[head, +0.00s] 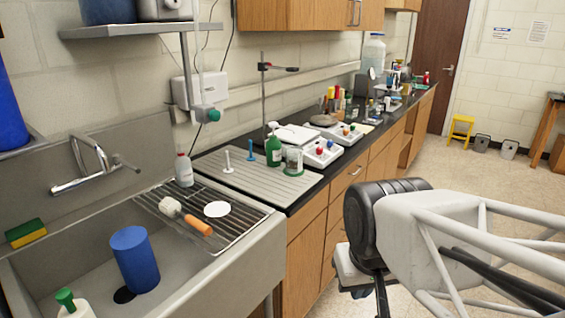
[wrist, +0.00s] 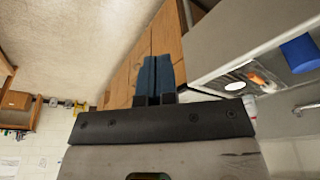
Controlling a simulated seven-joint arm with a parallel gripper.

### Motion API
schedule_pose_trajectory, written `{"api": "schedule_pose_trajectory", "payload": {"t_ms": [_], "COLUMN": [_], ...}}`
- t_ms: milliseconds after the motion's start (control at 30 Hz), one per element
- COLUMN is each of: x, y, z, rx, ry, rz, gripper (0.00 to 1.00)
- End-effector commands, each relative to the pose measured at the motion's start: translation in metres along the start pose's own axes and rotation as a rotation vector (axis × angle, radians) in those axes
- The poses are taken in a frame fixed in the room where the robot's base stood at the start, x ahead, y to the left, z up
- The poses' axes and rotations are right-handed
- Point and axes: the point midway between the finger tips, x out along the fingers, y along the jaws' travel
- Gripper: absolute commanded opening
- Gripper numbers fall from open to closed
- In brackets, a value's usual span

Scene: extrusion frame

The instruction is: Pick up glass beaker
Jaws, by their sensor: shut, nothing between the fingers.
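The glass beaker (head: 294,161) is a small clear vessel standing upright on a green round base at the front right of the grooved drainboard, beside a green spray bottle. I cannot make it out in the wrist view. My gripper (wrist: 153,65) shows in the wrist view with its two dark blue fingers side by side, shut and empty, in front of the wooden cabinet fronts. In the head view my arm is at the right, out over the floor in front of the counter, well apart from the beaker; the fingertips are not clear there.
Near the beaker stand a green spray bottle (head: 273,146), a white device with coloured knobs (head: 321,152) and a tall retort stand (head: 264,100). The sink (head: 75,238) holds a blue cylinder (head: 134,260). A brush (head: 186,217) lies on the wire rack.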

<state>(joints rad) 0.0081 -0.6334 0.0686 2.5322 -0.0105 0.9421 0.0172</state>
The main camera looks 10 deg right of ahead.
Motion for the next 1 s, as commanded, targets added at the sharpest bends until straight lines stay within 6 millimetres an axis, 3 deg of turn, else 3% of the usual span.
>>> {"api": "schedule_pose_trajectory", "payload": {"t_ms": [300, 900, 1000], "x": [0.0, 0.0, 0.0], "y": [0.0, 0.0, 0.0], "z": [0.0, 0.0, 0.0], "rx": [0.0, 0.0, 0.0], "ry": [0.0, 0.0, 0.0], "rz": [0.0, 0.0, 0.0], "gripper": [0.02, 0.93, 1.0]}}
